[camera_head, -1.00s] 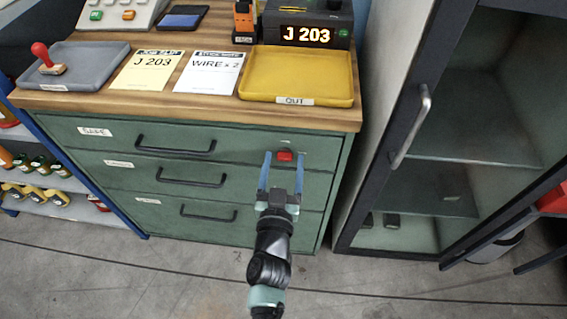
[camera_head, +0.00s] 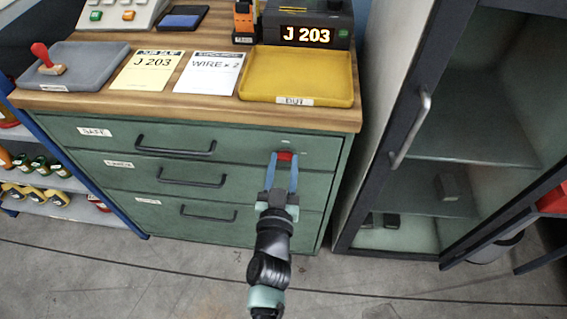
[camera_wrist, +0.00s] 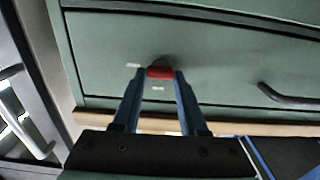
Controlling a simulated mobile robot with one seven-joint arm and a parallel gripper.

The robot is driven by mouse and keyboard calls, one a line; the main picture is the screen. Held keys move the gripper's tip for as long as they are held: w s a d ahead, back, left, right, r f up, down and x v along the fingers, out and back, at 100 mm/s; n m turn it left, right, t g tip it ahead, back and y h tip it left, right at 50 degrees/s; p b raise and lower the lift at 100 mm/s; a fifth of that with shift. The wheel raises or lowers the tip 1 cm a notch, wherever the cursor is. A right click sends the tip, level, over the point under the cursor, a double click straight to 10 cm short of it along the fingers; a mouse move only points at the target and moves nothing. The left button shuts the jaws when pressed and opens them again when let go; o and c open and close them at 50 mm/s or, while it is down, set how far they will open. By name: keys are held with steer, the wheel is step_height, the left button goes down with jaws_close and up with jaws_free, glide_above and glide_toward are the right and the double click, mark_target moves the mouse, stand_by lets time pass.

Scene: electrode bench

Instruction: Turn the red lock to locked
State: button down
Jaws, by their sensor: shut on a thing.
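The red lock (camera_head: 285,156) is a small red knob on the front of the top green drawer, near its right end. It also shows in the wrist view (camera_wrist: 160,72) between my fingertips. My gripper (camera_head: 284,157) reaches up to it from below, and its two blue fingers are shut on the lock, one on each side. Small pale marks sit on the drawer face by the lock, too small to read. The fingers partly cover the lock's sides.
The top drawer (camera_head: 60,128) labelled SAFE has a black bar handle (camera_head: 176,151) left of the lock. Two more drawers lie below. A yellow tray (camera_head: 296,76) sits on the bench top above. A glass-door cabinet with a grey handle (camera_head: 411,128) stands to the right.

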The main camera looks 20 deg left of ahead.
stand_by(0.8)
steer(key=shift+n, duration=0.5)
steer(key=shift+c, duration=2.2)
jaws_free()
steer(key=p+v, duration=0.1)
steer(key=v, duration=1.2)
